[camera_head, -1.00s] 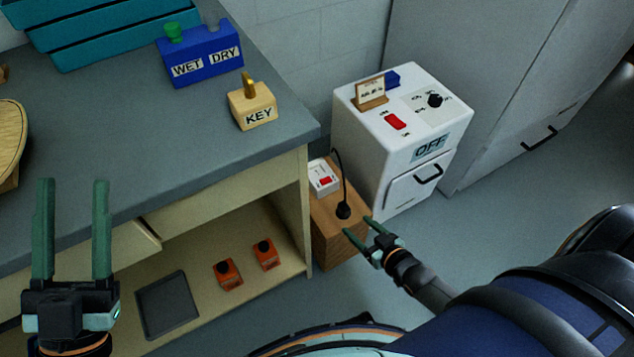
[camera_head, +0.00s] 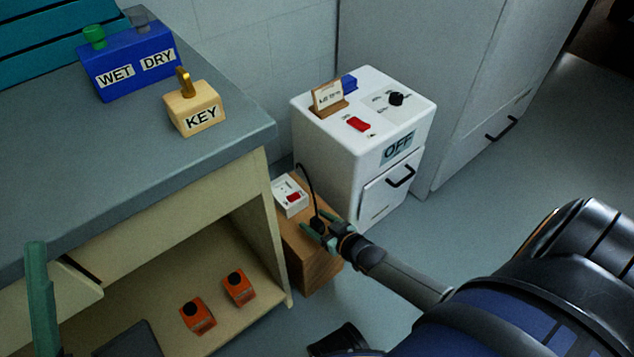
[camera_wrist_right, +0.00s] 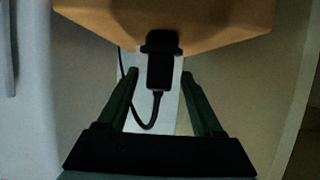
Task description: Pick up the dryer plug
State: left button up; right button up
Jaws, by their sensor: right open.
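The black dryer plug (camera_head: 318,225) is at the top of a small wooden block (camera_head: 312,265), with a black cord rising from it. My right gripper (camera_head: 314,222) is open at the plug. In the right wrist view, the plug (camera_wrist_right: 160,72) lies between the two green fingers of the gripper (camera_wrist_right: 160,78), with a gap visible on each side. The cord loops below the plug there. My left gripper (camera_head: 40,300) shows only one finger at the lower left edge, apart from any other finger, and holds nothing visible.
A white dryer cabinet (camera_head: 330,160) marked OFF stands behind the block. A white box with a red switch (camera_head: 291,196) sits on the block. The bench (camera_head: 230,140) is to the left, with a KEY block (camera_head: 200,118) and WET/DRY holder (camera_head: 130,78). Floor to the right is clear.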

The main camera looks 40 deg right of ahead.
jog(key=b+x, duration=0.1)
jog(key=x, duration=0.2)
jog(key=shift+d+f, duration=0.1)
jog(key=shift+f, duration=0.1)
pick_arm(q)
notch_tip(320, 180, down, 3)
jog(key=shift+w+d+r, duration=0.1)
jog(key=shift+d+r, duration=0.05)
jog(key=shift+r, duration=0.05)
pick_arm(e)
grip_shut()
